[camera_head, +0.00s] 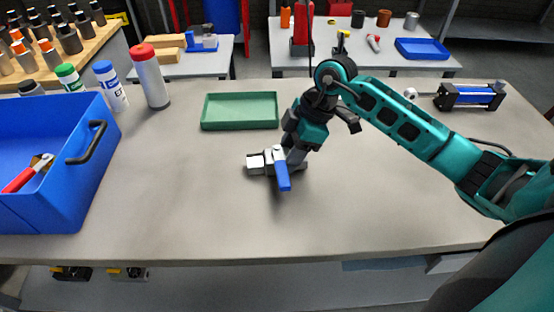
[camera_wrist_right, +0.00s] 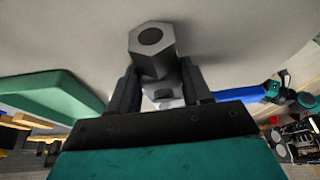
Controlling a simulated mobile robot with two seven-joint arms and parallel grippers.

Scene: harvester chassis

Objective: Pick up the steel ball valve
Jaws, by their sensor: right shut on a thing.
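The steel ball valve (camera_head: 258,163) with a blue lever handle (camera_head: 282,170) is at the middle of the grey table. My right gripper (camera_head: 290,157) is shut on the valve from above and behind. In the right wrist view the valve's hexagonal steel end (camera_wrist_right: 152,42) sticks out beyond the two dark fingers of my right gripper (camera_wrist_right: 160,90), and the blue handle (camera_wrist_right: 245,94) points right. The head view does not show clearly whether the valve touches the table. My left gripper is not in view.
A green tray (camera_head: 240,124) lies behind the valve. A blue bin (camera_head: 88,165) with a red-handled tool stands at the left, near several bottles (camera_head: 150,77). A blue cylinder (camera_head: 470,96) lies at the back right. The table front (camera_head: 230,235) is clear.

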